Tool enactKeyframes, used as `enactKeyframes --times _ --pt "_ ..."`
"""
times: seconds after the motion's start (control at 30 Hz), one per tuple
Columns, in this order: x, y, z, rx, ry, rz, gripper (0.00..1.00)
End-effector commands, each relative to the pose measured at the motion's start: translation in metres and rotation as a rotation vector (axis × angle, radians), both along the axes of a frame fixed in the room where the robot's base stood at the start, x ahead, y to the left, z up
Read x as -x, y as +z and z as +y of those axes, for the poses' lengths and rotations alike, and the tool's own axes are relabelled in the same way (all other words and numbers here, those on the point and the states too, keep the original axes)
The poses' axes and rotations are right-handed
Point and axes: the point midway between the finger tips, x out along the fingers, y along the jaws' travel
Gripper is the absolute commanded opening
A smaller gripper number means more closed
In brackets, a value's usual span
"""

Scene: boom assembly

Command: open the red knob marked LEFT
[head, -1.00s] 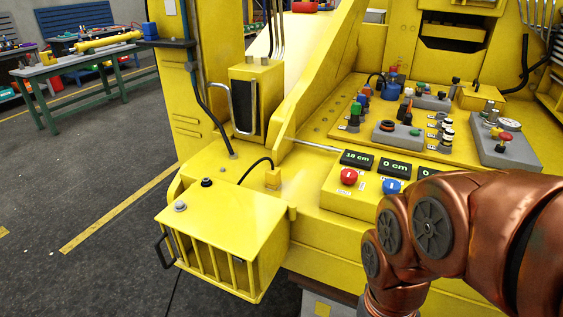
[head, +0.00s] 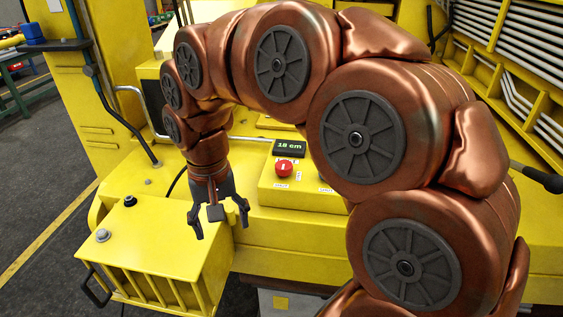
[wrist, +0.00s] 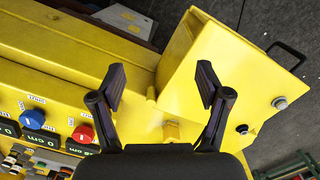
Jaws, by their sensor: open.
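The red knob (head: 284,167) sits on the yellow control panel (head: 300,198), below a display reading 18 cm (head: 289,147). The small labels around it are too small to read for certain. In the wrist view the red knob (wrist: 83,134) is at the lower left, beside a blue knob (wrist: 33,118). My gripper (head: 220,222) points down with its fingers spread and nothing between them. It is left of the knob and apart from it, over the right end of the yellow slatted box. In the wrist view my gripper (wrist: 162,85) is also empty.
A bent metal rail (head: 140,100) stands behind. My arm hides the panel's right part in the head view.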

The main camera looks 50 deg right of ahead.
Motion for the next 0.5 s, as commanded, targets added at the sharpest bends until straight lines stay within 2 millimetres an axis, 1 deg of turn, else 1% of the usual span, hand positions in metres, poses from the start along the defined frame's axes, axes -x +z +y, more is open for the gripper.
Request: enactKeyframes --times 0.03,0.1,0.17,0.2,0.27,0.4,0.5 --pt "-0.017 0.006 -0.013 -0.002 -0.069 -0.013 0.76" --pt "-0.037 0.015 -0.033 0.001 -0.178 -0.024 0.76" --pt "-0.053 0.021 -0.053 0.002 -0.278 -0.035 0.76" --pt "-0.062 0.024 -0.067 0.002 -0.348 -0.043 0.76" --pt "-0.075 0.028 -0.09 0.004 -0.455 -0.05 0.76" --pt "-0.095 0.033 -0.148 0.011 -0.721 -0.057 0.76" --pt "-0.101 0.032 -0.19 0.019 -0.906 -0.056 0.76"
